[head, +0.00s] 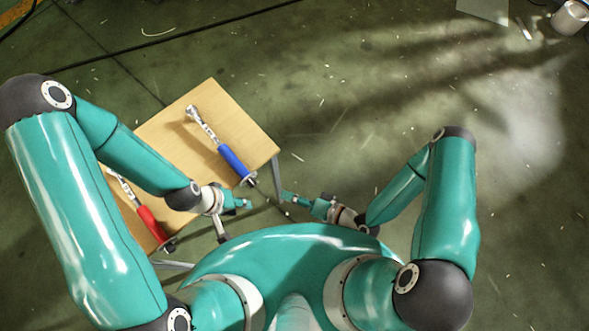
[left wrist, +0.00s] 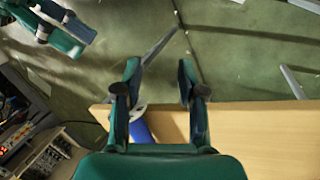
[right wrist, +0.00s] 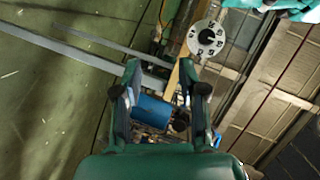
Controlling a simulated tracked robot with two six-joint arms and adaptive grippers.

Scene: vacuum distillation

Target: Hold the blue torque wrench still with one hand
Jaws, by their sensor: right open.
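The blue torque wrench (head: 233,160) lies on a small wooden table in the head view, its silver head toward the back and its blue handle toward me. My left gripper (head: 246,203) is open near the table's front corner, in front of the handle end and apart from it. In the left wrist view, part of the blue handle (left wrist: 142,131) shows behind one finger of the open left gripper (left wrist: 160,72). My right gripper (head: 285,197) is open and empty, right of the table. The right wrist view shows its spread fingers (right wrist: 160,82).
A red-handled wrench (head: 152,223) lies on the left side of the wooden table (head: 180,128), partly hidden by my left arm. A blue cylinder (right wrist: 153,110) shows between the right fingers; its distance is unclear. The floor right of the table is open.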

